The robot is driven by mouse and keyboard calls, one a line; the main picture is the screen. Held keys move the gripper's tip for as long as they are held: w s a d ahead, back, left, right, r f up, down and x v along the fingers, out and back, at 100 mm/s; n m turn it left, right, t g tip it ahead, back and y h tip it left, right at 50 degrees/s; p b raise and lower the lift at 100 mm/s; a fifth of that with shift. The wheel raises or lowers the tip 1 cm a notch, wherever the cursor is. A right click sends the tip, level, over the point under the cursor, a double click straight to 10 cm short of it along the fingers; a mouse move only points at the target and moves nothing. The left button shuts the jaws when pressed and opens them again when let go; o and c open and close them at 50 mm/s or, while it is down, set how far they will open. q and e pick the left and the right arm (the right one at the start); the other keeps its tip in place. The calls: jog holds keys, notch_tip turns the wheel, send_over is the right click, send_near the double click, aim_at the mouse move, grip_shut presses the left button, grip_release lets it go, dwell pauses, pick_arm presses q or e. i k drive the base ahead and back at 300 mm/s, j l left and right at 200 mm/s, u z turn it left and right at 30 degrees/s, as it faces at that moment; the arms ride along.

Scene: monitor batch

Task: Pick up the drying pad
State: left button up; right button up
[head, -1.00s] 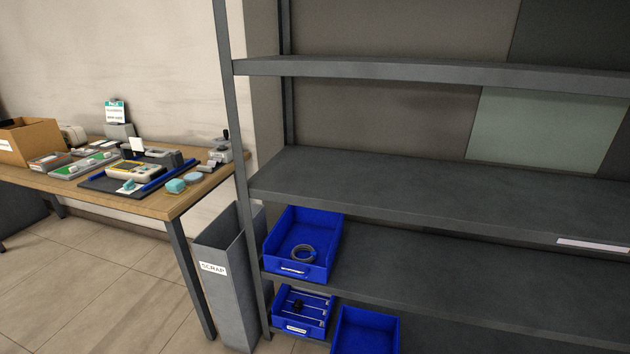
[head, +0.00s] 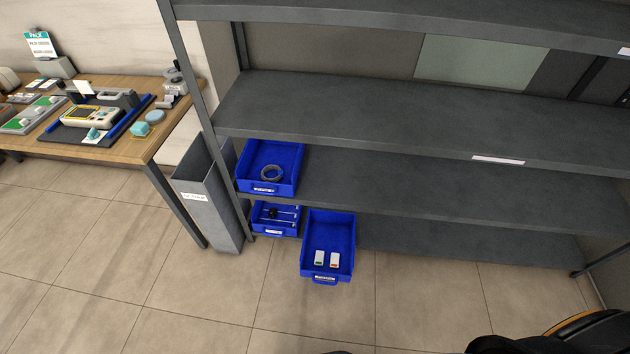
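No thing here is clearly marked as the drying pad. On the wooden table at the left lie a light blue round, flat piece (head: 154,116) and a teal block (head: 140,129), side by side near the table's right end. I cannot tell whether either is the drying pad. The lowest blue bin (head: 345,236) holds two small white items, one with a green end (head: 320,258) and one with a red end (head: 334,259). Neither of my grippers is in view.
A dark shelf rack (head: 400,185) fills the middle and right. A grey scrap bin (head: 207,195) stands between it and the table (head: 150,145). The tiled floor in front is clear.

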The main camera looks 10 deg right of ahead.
aim_at(335, 257)
jog(key=k+l+u, duration=0.15)
jog(key=k+l, duration=0.15)
jog(key=l, duration=0.2)
jog(key=k+l+u, duration=0.15)
jog(key=l, duration=0.3)
jog(key=k+l+u, duration=0.15)
jog(key=k+l, duration=0.25)
